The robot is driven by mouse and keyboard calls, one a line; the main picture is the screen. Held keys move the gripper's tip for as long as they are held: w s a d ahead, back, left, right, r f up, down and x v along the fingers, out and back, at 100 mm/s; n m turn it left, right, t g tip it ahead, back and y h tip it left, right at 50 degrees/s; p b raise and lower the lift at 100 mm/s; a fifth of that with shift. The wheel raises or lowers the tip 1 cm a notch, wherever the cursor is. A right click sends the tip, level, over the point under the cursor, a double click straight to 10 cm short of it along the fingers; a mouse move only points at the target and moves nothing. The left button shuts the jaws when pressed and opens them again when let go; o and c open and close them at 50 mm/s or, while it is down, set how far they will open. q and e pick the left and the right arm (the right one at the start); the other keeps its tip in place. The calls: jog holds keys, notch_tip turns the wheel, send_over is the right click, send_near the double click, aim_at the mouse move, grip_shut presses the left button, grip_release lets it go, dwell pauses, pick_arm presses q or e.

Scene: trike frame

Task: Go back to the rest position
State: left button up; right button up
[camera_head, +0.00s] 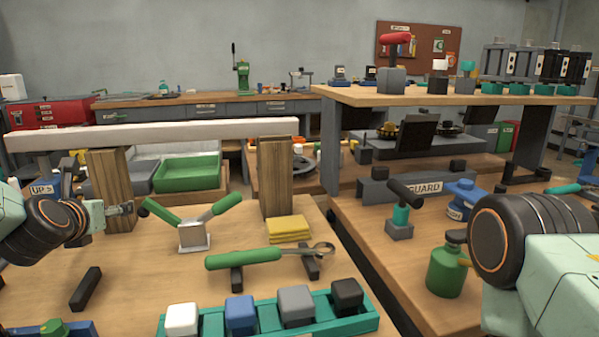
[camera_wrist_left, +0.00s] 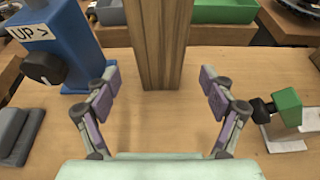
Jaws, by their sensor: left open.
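My left gripper (camera_head: 122,209) is at the left of the head view, in front of a wooden post (camera_head: 112,180). In the left wrist view my left gripper (camera_wrist_left: 160,98) has its two fingers spread apart, with nothing between them. The wooden post (camera_wrist_left: 157,40) rises beyond the fingertips in that view. My right arm comes in at the right of the head view, and its gripper does not show. A long white beam (camera_head: 180,132) lies across this post and a second wooden post (camera_head: 276,180).
A blue block marked UP (camera_wrist_left: 45,45) stands left of the left gripper. A green-handled tool (camera_head: 245,259) lies on dark supports, behind a teal tray (camera_head: 268,318) of coloured blocks. Yellow pads (camera_head: 289,229) lie near the second post. A green bottle (camera_head: 446,270) stands beside my right arm.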

pick_arm(q)
jog(key=x, duration=0.7)
jog(key=shift+w+f, duration=0.15)
jog(key=shift+w, duration=0.2)
jog(key=shift+s+p, duration=0.15)
jog(key=shift+p, duration=0.5)
jog(key=s+p, duration=0.2)
jog(key=s, duration=0.1)
jog(key=shift+s+d, duration=0.25)
jog(key=shift+d, duration=0.15)
jog(key=shift+s+d+p, duration=0.15)
jog(key=shift+s+p, duration=0.15)
jog(key=shift+s, duration=0.1)
jog(key=shift+s, duration=0.15)
